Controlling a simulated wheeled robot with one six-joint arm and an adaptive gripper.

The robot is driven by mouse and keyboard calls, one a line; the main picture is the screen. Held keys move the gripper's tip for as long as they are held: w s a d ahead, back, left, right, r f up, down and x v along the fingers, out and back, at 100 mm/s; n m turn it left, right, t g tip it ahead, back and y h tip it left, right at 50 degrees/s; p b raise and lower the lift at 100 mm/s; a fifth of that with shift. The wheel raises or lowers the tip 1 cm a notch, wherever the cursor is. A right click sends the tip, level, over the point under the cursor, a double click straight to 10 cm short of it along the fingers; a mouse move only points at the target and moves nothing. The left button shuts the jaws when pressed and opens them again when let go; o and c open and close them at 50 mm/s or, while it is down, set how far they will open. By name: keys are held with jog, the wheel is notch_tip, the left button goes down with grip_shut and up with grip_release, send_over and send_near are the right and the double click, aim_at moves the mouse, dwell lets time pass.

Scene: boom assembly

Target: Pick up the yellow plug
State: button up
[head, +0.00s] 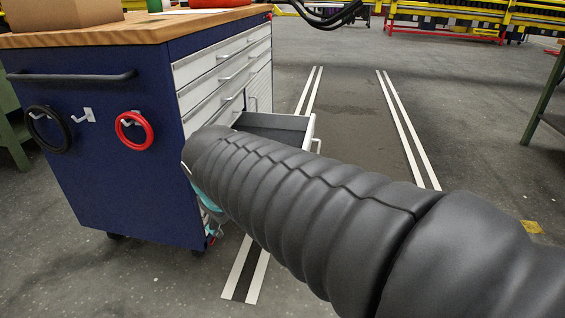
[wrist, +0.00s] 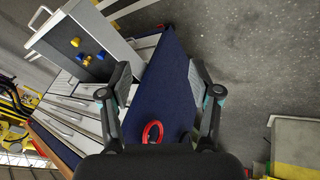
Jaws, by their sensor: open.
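In the wrist view, two small yellow items lie in the open drawer (wrist: 118,22), one upper left (wrist: 75,42) and one lower down (wrist: 87,60). They are too small to tell which is the yellow plug. A small blue item (wrist: 101,55) lies beside the lower yellow one. My gripper (wrist: 160,75) is open and empty, its fingers spread in front of the blue cabinet side, apart from the drawer. In the head view the drawer (head: 285,121) shows beyond my arm, and its contents are not visible. My arm hides most of my gripper there.
The blue cabinet (head: 120,180) has a wooden top (head: 130,30), a side handle, a black ring (head: 48,128) and a red ring (head: 134,131) on hooks. The floor right of the cabinet is clear, with white lines. A green-legged table (head: 550,100) stands at the right edge.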

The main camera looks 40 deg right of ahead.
jog(key=w+d+f+n+h+b, duration=0.35)
jog(key=w+d+f+n, duration=0.2)
jog(key=w+d, duration=0.8)
jog(key=w+d+f+n+h+b, duration=0.2)
jog(key=w+d+f+n+h, duration=0.35)
jog(key=w+d, duration=0.85)
jog(key=w+d+f+n, duration=0.1)
jog(key=w+f+n, duration=0.1)
jog(key=w, duration=0.2)
jog(key=w+d+f+n+b, duration=0.1)
jog(key=w+d+f+n, duration=0.1)
jog(key=w+f+n, duration=0.1)
jog(key=w+d+f+n+b, duration=0.1)
jog(key=w+d+f+n, duration=0.1)
jog(key=w+n, duration=0.1)
jog(key=shift+w+d+f+h, duration=0.1)
jog(key=shift+w+f+h, duration=0.1)
jog(key=shift+w, duration=0.25)
jog(key=shift+w+d+f+h, duration=0.1)
jog(key=shift+w+f+h, duration=0.1)
jog(key=shift+w, duration=0.25)
jog(key=shift+w+d+f, duration=0.15)
jog(key=shift+d+f, duration=0.05)
jog(key=shift+d, duration=0.05)
jog(key=x, duration=0.9)
jog(key=b+x, duration=0.1)
jog(key=shift+d+f, duration=0.35)
jog(key=shift+f, duration=0.1)
jog(key=shift+d+f, duration=0.1)
jog(key=shift+d, duration=0.25)
